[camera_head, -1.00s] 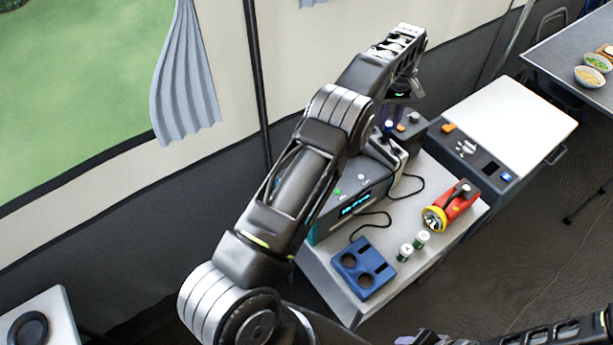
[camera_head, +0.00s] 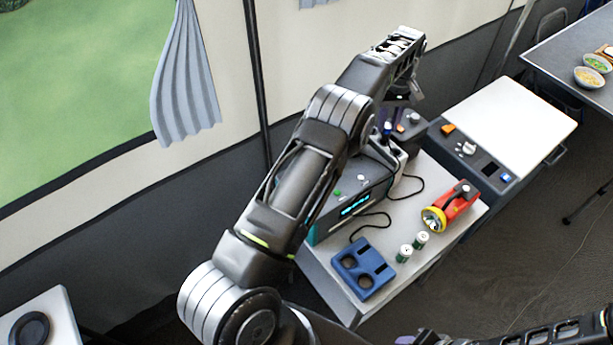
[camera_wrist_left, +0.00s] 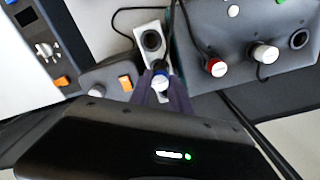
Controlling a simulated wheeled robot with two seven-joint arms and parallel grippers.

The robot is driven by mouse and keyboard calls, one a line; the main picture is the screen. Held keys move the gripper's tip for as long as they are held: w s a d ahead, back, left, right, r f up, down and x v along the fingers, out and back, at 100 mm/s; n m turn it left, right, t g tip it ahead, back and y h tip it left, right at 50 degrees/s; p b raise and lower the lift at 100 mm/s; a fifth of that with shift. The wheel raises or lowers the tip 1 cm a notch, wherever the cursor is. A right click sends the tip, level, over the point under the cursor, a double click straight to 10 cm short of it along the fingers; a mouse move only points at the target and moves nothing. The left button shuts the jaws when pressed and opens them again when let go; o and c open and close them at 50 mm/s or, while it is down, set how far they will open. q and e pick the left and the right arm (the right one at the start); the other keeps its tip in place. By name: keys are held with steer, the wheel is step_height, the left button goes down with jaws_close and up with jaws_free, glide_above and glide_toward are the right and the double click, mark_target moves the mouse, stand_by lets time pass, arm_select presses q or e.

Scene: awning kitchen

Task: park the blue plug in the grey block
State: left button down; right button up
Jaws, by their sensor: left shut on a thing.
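My left gripper (camera_wrist_left: 163,92) is shut on the blue plug (camera_wrist_left: 160,80), whose blue and white end shows between the purple fingers in the left wrist view. In the head view the left gripper (camera_head: 391,118) is partly hidden by my arm, and the plug (camera_head: 388,127) is a small blue spot. The light grey block (camera_wrist_left: 141,33) has a dark round socket on top and lies just beyond the plug in the wrist view. The block (camera_head: 399,154) also shows in the head view, partly hidden. I cannot tell whether plug and block touch. Purple fingers of my right gripper (camera_head: 405,340) are at the bottom edge.
A grey unit (camera_wrist_left: 232,50) with red and white plugs stands beside the block. A dark box with an orange switch (camera_wrist_left: 125,82) is on the other side. Black cables lie around. A blue tray (camera_head: 378,270), green-white cans (camera_head: 412,246) and a red-yellow torch (camera_head: 450,207) occupy the table.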

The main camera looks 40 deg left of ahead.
arm_select(q)
steer(key=shift+f, duration=0.25)
stand_by(0.4)
steer(key=shift+f+b, duration=0.3)
steer(key=shift+f, duration=0.05)
steer(key=shift+f+b, duration=0.4)
steer(key=shift+f, duration=0.5)
stand_by(0.9)
steer(key=c, duration=1.1)
jaws_free()
steer(key=shift+o, duration=1.1)
steer(key=shift+r, duration=0.15)
